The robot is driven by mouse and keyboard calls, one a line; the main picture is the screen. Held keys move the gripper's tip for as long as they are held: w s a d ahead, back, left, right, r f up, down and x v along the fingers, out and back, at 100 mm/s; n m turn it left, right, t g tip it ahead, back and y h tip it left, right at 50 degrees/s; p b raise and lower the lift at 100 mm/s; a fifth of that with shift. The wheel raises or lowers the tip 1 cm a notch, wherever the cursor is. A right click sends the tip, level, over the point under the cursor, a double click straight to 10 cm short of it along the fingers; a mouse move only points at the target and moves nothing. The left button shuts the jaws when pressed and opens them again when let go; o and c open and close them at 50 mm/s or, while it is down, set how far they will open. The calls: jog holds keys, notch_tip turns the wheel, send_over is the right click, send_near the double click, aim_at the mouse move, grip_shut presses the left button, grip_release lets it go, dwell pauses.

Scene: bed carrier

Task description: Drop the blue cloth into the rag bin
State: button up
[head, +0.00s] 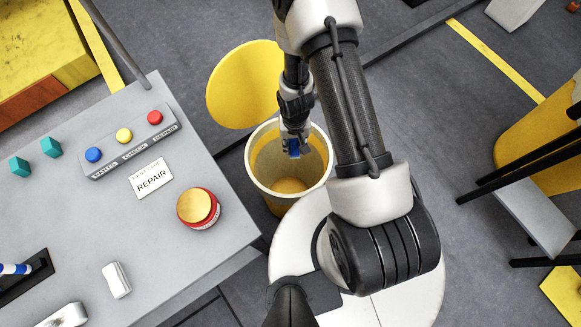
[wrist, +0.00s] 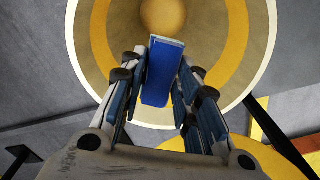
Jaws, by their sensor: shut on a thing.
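The rag bin (head: 258,183) is a round cream bin with a yellow inside, standing on the floor beside the grey table. Its round yellow lid (head: 243,84) is swung open at the back. My gripper (head: 296,150) points down over the bin opening. In the wrist view my gripper (wrist: 160,95) is shut on the blue cloth (wrist: 162,72), a small folded blue block between the fingers. The bin (wrist: 87,60) opens below it, with its floor in view. In the head view the cloth is mostly hidden by the fingers.
The grey table (head: 225,235) at left carries a button panel (head: 132,142), a REPAIR sign (head: 152,178), a red and gold round item (head: 198,208) and teal blocks (head: 50,147). A yellow container (head: 530,130) and dark bars are at right. Open floor lies behind the bin.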

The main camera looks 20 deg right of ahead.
jog(key=shift+f, duration=0.1)
jog(key=o, duration=1)
jog(key=shift+o, duration=0.2)
jog(key=shift+w, duration=0.1)
notch_tip(320, 180, up, 12)
dwell(0.4)
